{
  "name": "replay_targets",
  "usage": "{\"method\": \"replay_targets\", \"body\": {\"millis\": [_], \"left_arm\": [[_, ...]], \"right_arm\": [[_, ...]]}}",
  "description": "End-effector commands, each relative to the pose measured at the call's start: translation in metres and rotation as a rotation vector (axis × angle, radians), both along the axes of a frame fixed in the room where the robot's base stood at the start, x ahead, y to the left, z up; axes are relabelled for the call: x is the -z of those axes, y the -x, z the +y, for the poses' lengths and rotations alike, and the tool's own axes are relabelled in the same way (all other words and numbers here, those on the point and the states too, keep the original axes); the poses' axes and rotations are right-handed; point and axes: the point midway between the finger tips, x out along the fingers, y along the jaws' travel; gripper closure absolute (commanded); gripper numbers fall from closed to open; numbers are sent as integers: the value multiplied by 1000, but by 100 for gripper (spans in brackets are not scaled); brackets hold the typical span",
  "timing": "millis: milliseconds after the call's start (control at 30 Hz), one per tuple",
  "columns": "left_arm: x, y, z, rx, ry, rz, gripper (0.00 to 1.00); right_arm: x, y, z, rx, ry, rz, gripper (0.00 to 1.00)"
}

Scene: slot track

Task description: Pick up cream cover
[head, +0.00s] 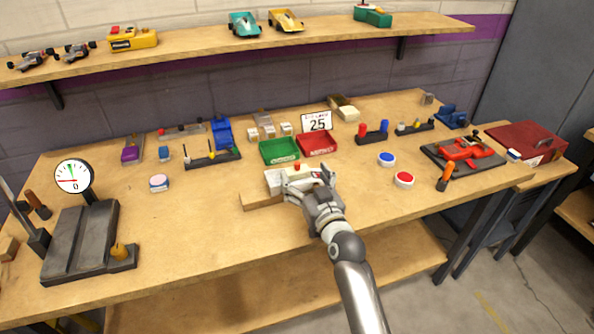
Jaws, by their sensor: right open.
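A cream cover-like piece (274,181) sits at a wooden block (262,200) near the middle of the bench, partly hidden by my right gripper. My right gripper (297,174) is open over this piece, reaching in from the front. Whether its fingers touch the piece cannot be told. A small red spot shows by the fingers. Another cream block (349,114) lies at the back of the bench, right of the sign with 25. My left gripper is not in view.
A green tray (279,158) and a red tray (328,150) stand just behind my right gripper. A dial gauge (73,176) stands at the left. Blue and red buttons (403,179) lie to the right.

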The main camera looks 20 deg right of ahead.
Motion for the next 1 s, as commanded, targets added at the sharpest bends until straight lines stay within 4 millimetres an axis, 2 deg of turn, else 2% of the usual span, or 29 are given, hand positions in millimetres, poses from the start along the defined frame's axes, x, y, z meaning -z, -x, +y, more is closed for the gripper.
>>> {"method": "replay_targets", "body": {"millis": [333, 500, 767, 1000], "left_arm": [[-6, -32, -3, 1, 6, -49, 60], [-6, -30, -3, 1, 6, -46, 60], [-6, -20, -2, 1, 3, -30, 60], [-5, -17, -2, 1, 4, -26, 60]], "right_arm": [[3, -38, 0, -1, 0, 0, 18], [4, -50, 0, 0, -1, 1, 18], [4, -51, 0, 0, 0, 1, 18], [4, -51, 0, 0, 0, 1, 47]]}}
